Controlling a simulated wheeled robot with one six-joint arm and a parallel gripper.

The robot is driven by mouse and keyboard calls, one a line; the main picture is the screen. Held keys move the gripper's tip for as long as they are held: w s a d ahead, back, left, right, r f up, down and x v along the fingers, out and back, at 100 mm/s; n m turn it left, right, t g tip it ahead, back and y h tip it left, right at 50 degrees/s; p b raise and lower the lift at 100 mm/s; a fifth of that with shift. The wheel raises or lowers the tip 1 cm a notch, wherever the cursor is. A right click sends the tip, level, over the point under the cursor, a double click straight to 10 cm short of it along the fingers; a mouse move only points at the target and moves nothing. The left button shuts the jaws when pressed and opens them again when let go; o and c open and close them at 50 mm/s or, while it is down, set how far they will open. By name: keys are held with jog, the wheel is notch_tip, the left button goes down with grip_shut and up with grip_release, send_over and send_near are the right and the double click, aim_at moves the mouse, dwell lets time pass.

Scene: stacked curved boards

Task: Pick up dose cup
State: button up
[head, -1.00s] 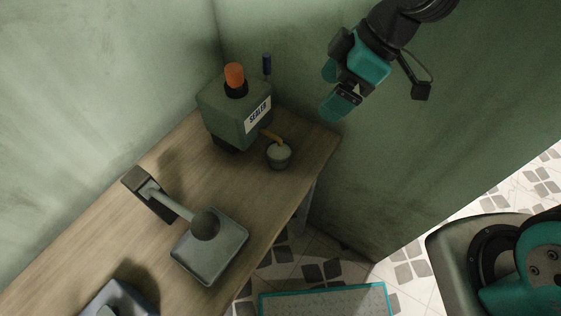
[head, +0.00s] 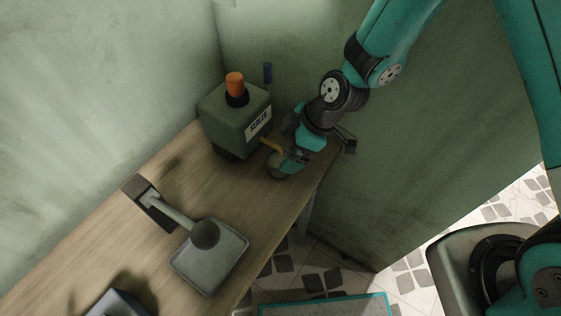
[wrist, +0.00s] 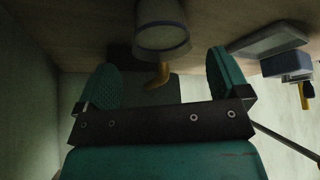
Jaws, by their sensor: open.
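The dose cup (head: 275,171) is a small pale round cup on the wooden table, below the orange spout (head: 269,145) of a grey-green box labelled SEALER (head: 232,115). In the head view my gripper (head: 288,145) reaches down from the right, close to the cup, and hides part of it. In the wrist view the cup (wrist: 162,28) stands beyond my open gripper (wrist: 160,80), roughly centred between the two teal fingers. Nothing is held. I cannot tell whether a finger touches the cup.
The spout (wrist: 157,76) also shows between my fingers in the wrist view. A metal tray with a dark ball and lever (head: 208,258) stands at the table's front. A blue-grey object (head: 117,303) lies lower left. Green walls close in behind and at right.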

aim_at(279, 158)
jog(key=p+x, duration=0.1)
jog(key=x, duration=0.4)
jog(key=shift+s+d, duration=0.1)
jog(key=shift+s, duration=0.05)
jog(key=c, duration=1.1)
jog(key=shift+r, duration=0.25)
